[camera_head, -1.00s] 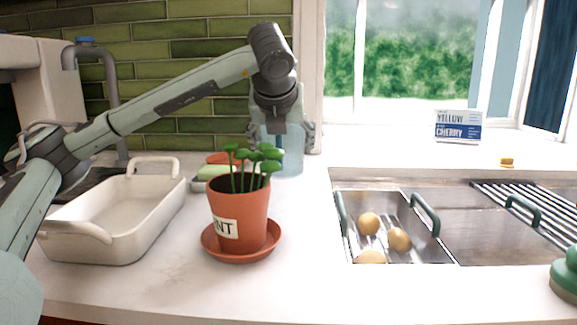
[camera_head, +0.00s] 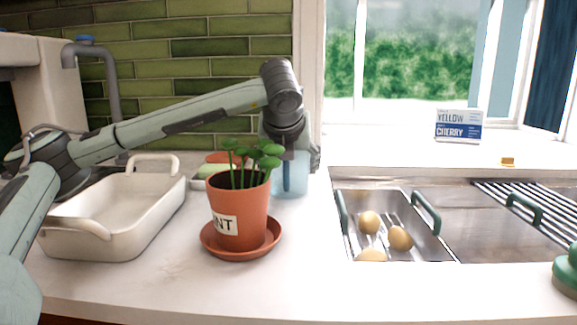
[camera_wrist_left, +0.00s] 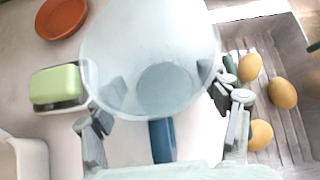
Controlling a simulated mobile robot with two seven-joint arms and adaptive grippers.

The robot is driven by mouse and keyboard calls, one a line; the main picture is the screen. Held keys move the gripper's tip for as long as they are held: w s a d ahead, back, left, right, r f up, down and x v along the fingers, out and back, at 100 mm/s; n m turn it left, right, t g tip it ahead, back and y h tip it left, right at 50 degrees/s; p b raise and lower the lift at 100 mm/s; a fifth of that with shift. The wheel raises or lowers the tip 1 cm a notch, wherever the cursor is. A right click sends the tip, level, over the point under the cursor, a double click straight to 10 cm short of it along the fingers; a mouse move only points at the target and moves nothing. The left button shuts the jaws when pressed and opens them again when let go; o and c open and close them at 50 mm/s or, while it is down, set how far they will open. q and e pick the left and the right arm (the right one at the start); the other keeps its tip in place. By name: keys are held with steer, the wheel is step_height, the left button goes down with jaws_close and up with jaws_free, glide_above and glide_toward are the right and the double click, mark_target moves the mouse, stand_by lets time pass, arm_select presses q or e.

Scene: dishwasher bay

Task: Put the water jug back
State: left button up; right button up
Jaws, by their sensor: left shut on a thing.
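The water jug (camera_head: 291,180) is a translucent pale blue vessel behind and right of the potted mint (camera_head: 240,215). Its lower part shows in the head view; my wrist and the plant hide some of it. My left gripper (camera_head: 290,152) is shut on the jug from above and behind. In the left wrist view, the jug (camera_wrist_left: 150,55) sits between the two fingers, with its open rim toward the camera and its blue handle (camera_wrist_left: 162,140) toward the palm. I cannot tell whether its base touches the counter. My right gripper is not in view.
A white baking dish (camera_head: 120,225) stands left of the mint. A green sponge (camera_wrist_left: 57,85) and a terracotta saucer (camera_wrist_left: 62,17) lie near the jug. The sink at right holds a metal tray (camera_head: 405,225) with several yellow-brown round items.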

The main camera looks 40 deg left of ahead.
arm_select(q)
steer(key=o, duration=1.2)
steer(key=shift+c, duration=0.2)
steer(key=shift+o, duration=1)
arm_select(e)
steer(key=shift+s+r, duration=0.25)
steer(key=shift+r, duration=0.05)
